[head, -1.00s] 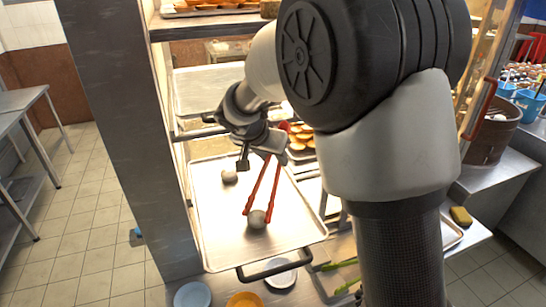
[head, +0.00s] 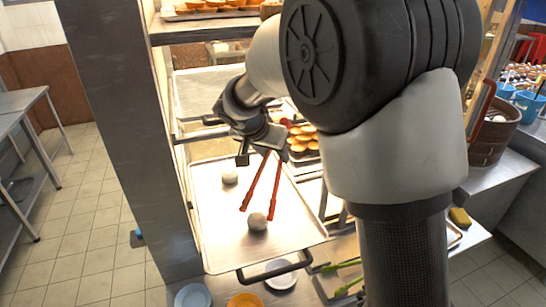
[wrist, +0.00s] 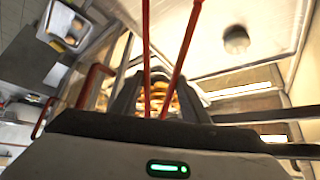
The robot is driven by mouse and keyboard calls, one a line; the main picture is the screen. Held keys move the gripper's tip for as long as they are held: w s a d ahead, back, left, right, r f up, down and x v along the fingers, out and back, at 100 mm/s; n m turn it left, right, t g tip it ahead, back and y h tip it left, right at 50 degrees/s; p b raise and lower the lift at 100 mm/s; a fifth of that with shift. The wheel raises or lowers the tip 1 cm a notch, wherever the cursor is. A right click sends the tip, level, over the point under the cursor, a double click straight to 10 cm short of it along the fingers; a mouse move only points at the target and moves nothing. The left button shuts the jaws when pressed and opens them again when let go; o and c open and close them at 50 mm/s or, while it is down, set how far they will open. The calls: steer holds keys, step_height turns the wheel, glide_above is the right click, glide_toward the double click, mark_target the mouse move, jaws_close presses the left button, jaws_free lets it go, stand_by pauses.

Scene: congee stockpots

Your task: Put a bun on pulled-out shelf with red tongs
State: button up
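The pulled-out shelf is a shiny metal tray (head: 215,245) with a dark front handle, sticking out of the rack. My gripper (head: 262,143) is above the tray's back part, shut on the red tongs (head: 275,198). The tongs point down toward the front bun, with their arms spread and tips just behind and beside it; contact is unclear. In the wrist view the tongs (wrist: 146,55) rise from between my fingers, and one bun (wrist: 236,40) shows on the tray.
Trays of orange-brown pastries (head: 303,150) sit right of and behind the tray. A steel rack post (head: 135,130) stands close on the left. Bowls (head: 193,297) and green-handled tools (head: 345,287) lie below the front. A steamer basket (head: 492,135) stands at the right.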

step_height(320, 180, up, 8)
steer(key=p, duration=0.3)
steer(key=shift+c, duration=0.8)
